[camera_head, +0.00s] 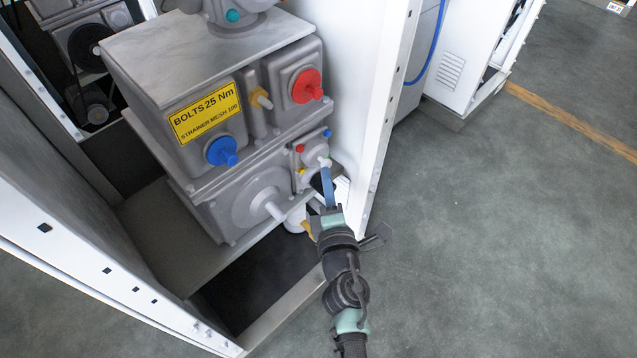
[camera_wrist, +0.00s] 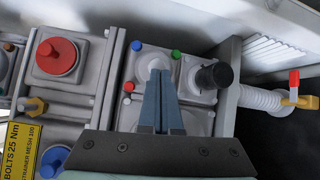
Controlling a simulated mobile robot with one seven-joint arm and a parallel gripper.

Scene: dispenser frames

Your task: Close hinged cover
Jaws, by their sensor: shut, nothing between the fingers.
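My gripper (camera_head: 325,168) reaches up from the bottom of the head view with its blue-grey fingers shut together and empty. Its tips are at a small grey panel (camera_head: 309,151) with red, blue and yellow knobs on the lower right of the machine. In the wrist view the shut fingers (camera_wrist: 159,76) overlap a pale round fitting (camera_wrist: 153,61) on this panel. I cannot tell whether they touch it. A black knob (camera_wrist: 214,75) stands to their right. I cannot clearly pick out the hinged cover or its angle; the fingers hide part of the panel.
The grey machine (camera_head: 160,50) carries a yellow label (camera_head: 205,112), a large red knob (camera_head: 306,86) and a blue knob (camera_head: 221,151). A white upright panel (camera_head: 385,120) stands close to my gripper's right. A ribbed hose (camera_wrist: 262,98) is at the wrist view's right. Open floor lies right.

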